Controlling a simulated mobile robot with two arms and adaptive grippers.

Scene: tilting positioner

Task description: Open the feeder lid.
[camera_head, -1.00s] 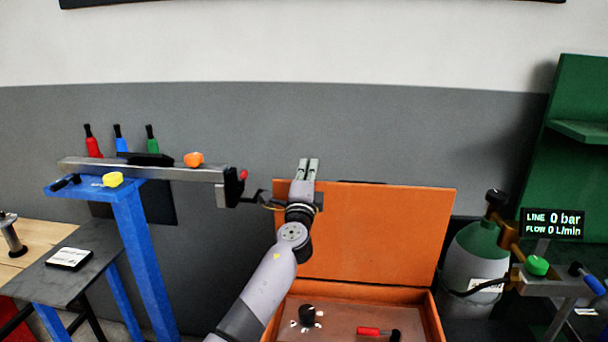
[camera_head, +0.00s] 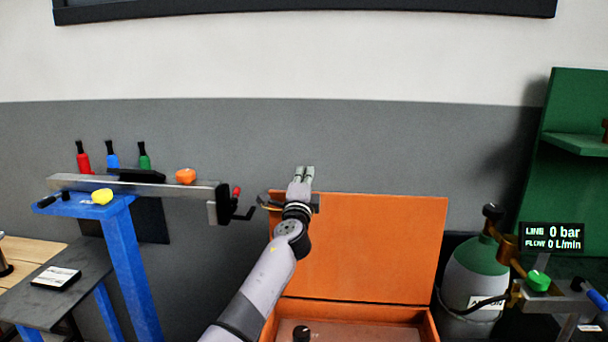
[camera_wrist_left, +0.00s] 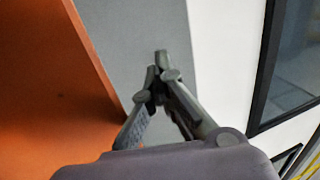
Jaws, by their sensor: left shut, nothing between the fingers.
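The orange feeder lid (camera_head: 375,245) stands raised, close to upright, at the back of the orange box (camera_head: 432,325) in the head view. My left gripper (camera_head: 304,174) is at the lid's upper left corner, its fingertips above the top edge. The fingers are shut with nothing between them. In the left wrist view the gripper's fingertips (camera_wrist_left: 158,75) meet in front of the grey wall, and the lid (camera_wrist_left: 45,80) fills the left side. I cannot tell whether the gripper touches the lid. My right gripper is out of view.
A blue stand (camera_head: 132,265) with a metal beam and a crank (camera_head: 236,205) is left of the lid. A gas cylinder (camera_head: 470,275) with valves stands close on the right. A dark knob (camera_head: 301,333) shows inside the box. The wall above the lid is clear.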

